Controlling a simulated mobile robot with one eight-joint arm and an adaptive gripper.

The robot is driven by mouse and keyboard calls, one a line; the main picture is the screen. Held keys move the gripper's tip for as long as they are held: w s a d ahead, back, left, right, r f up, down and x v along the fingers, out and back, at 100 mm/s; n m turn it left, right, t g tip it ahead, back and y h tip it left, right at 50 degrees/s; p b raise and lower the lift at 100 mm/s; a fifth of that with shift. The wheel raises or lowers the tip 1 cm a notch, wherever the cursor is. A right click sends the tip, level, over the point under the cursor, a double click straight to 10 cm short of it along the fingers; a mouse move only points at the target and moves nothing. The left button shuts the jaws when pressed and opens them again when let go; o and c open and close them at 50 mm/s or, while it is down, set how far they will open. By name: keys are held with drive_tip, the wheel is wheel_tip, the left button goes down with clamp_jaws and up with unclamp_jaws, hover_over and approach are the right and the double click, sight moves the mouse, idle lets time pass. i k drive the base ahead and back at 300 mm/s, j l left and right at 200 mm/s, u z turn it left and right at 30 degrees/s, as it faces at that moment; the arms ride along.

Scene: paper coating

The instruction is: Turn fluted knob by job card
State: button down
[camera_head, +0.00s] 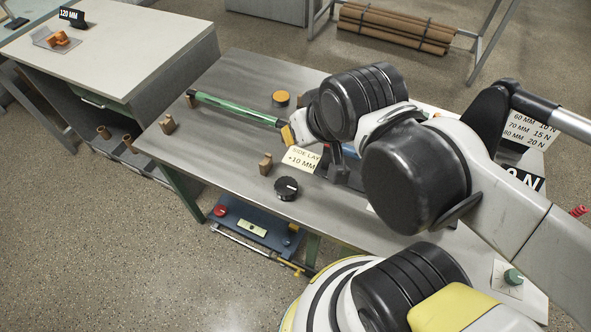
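A black knob (287,188) with a white pointer line stands on the grey metal table near its front edge. A green knob (512,277) sits on a white dial plate at the table's lower right. An orange-topped knob (281,97) stands near the back. I cannot tell which is fluted. A card (301,158) reads "SIDE LAY +10 MM" just behind the black knob. My arm's wrist hangs above the table, behind and right of the card. My gripper's fingers cannot be made out; the arm covers that area, and a dark shape below the wrist is unclear.
A green rod (236,108) lies across the table's back left. Small wooden pegs (167,124) stand nearby. A partly covered chart (530,132) lists MM and N values. A white-topped bench (105,50) at left bears a "120 MM" sign (72,16) and an orange knob (61,38).

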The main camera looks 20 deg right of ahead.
sight(286, 187)
drive_tip(key=k+j+u, duration=0.35)
drive_tip(key=j, duration=0.3)
drive_tip(key=k+j+u, duration=0.2)
drive_tip(key=j, duration=0.15)
